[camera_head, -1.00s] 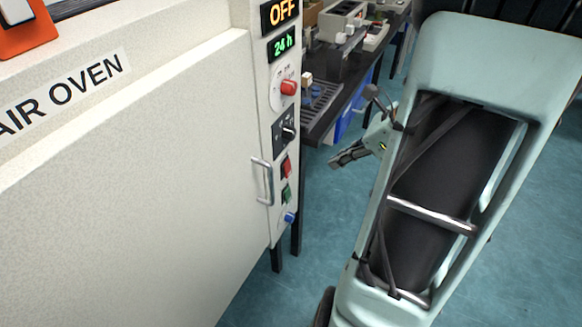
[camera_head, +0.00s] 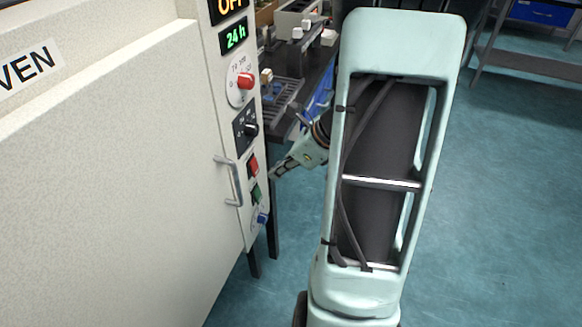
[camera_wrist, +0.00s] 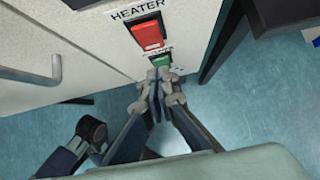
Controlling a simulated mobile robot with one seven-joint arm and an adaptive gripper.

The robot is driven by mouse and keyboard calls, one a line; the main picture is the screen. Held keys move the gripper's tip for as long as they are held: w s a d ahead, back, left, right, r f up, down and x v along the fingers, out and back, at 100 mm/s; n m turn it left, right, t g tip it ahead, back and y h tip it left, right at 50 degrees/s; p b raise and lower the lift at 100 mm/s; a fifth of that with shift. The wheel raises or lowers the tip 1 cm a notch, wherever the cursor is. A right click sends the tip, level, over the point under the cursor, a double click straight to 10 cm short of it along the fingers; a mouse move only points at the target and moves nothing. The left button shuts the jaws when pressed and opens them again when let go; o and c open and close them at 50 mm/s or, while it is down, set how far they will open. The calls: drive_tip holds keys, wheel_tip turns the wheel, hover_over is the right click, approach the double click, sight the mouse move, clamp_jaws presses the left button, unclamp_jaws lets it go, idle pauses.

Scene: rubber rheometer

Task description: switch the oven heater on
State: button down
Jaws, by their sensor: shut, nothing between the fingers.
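The oven (camera_head: 110,190) fills the left of the head view, with its control panel on the right edge. A red rocker switch (camera_head: 253,165) sits on the panel, above a green one (camera_head: 256,193). In the wrist view, the red switch (camera_wrist: 149,36) lies under the label HEATER (camera_wrist: 136,13). The green switch (camera_wrist: 161,60) is below it, partly hidden by my fingertips. My gripper (camera_head: 274,175) is shut and empty, pointing at the panel near these switches. In the wrist view its fingertips (camera_wrist: 160,82) overlap the lower panel; I cannot tell whether they touch it.
The oven's door handle (camera_head: 229,181) sticks out left of the switches. A red knob (camera_head: 244,81), a black knob (camera_head: 250,129) and a blue knob (camera_head: 262,219) share the panel. A dark bench (camera_head: 295,95) with equipment stands behind. Open floor (camera_head: 500,210) lies right.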

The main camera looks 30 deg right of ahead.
sight(256, 170)
drive_tip(key=shift+w+a, duration=0.9)
drive_tip(key=shift+w, duration=0.25)
drive_tip(key=shift+f, duration=0.1)
drive_tip(key=b, duration=0.2)
drive_tip(key=shift+w+a+f+t+b, duration=0.15)
drive_tip(key=shift+f+t+b, duration=0.15)
drive_tip(key=shift+b, duration=0.05)
drive_tip(key=shift+r+p, duration=1.1)
drive_tip(key=shift+p, duration=0.05)
